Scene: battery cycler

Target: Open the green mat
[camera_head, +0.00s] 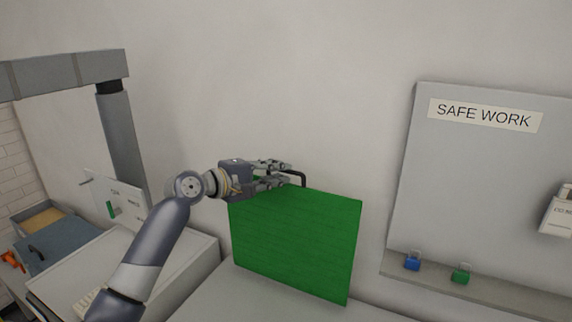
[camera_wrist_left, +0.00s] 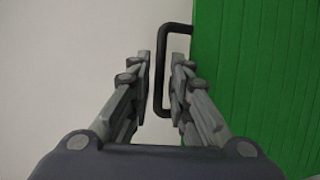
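The green mat (camera_head: 296,245) stands raised, close to upright, on the grey surface. Its black handle (camera_head: 298,176) sits at the top edge. My left gripper (camera_head: 285,174) is at that edge, its fingers pointing right toward the handle. In the left wrist view the fingers are parted and empty, and the bar of the black handle (camera_wrist_left: 158,75) shows in the gap between them, apparently not clamped. The green mat (camera_wrist_left: 260,70) fills the right side there. Whether a finger touches the handle or mat I cannot tell. My right gripper is out of view.
A grey board (camera_head: 480,190) with a SAFE WORK sign (camera_head: 486,115) is on the wall at right. Blue (camera_head: 412,262) and green (camera_head: 461,275) padlocks are on its ledge. A white unit (camera_head: 180,262) stands at left. The wall above the mat is bare.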

